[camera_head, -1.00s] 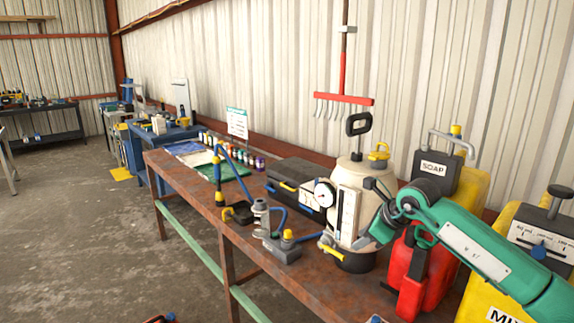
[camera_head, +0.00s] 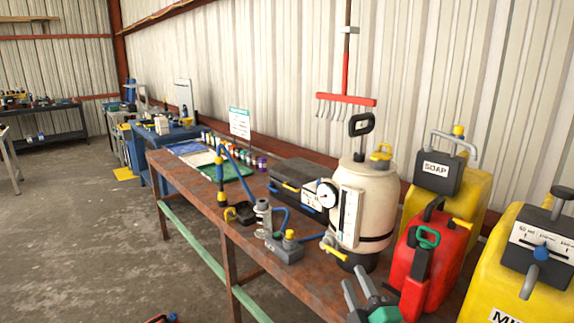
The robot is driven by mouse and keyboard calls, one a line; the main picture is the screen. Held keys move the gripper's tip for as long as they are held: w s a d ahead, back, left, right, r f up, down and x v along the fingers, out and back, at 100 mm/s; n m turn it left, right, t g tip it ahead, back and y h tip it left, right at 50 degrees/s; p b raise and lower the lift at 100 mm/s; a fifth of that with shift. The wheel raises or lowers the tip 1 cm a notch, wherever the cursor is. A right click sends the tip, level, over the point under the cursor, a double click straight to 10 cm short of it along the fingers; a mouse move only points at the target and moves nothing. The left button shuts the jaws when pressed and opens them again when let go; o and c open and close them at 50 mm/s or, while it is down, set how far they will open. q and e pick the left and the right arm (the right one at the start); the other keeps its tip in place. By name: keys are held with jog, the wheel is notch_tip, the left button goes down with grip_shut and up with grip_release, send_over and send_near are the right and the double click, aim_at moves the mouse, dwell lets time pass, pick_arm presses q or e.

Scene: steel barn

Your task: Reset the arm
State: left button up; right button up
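My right gripper (camera_head: 357,288) shows at the bottom edge, right of the middle, in the head view. Its two grey fingers point up and to the left with a gap between them, and nothing shows in the gap. Part of its green body shows behind the fingers, and the rest of the arm is out of the picture. The gripper is in front of the red canister (camera_head: 431,262) and below the cream pump tank (camera_head: 374,200). My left gripper is not in view.
The rusty workbench (camera_head: 192,193) runs along the metal wall. It carries a black case (camera_head: 297,172), a small grey pump fitting (camera_head: 285,248), a yellow soap container (camera_head: 470,192) and another yellow container (camera_head: 500,265). The concrete floor at left is mostly clear.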

jog(key=s+d+f+m+g+h, duration=0.3)
jog(key=s+d+f+m+g, duration=0.15)
jog(key=f, duration=0.35)
jog(key=s+d+f+m+g+h, duration=0.3)
jog(key=s+f+m, duration=0.3)
jog(key=f, duration=0.2)
jog(key=s+f+m+g, duration=0.1)
jog(key=s+f+g, duration=0.2)
jog(key=s, duration=0.4)
jog(key=s+f+m+g+y, duration=0.1)
jog(key=s+f+m+g, duration=0.1)
jog(key=s+f+g, duration=0.35)
jog(key=s+f+m+g, duration=0.1)
jog(key=s+f, duration=0.1)
jog(key=s, duration=0.7)
notch_tip(320, 180, down, 32)
jog(key=g, duration=0.2)
jog(key=s+d+f, duration=0.2)
jog(key=s+f, duration=0.7)
jog(key=s+d+f, duration=0.2)
jog(key=s+f, duration=0.7)
jog(key=s, duration=0.1)
jog(key=shift+d+f+n+g, duration=0.15)
jog(key=shift+f+n+g, duration=0.05)
jog(key=shift+n+g, duration=0.2)
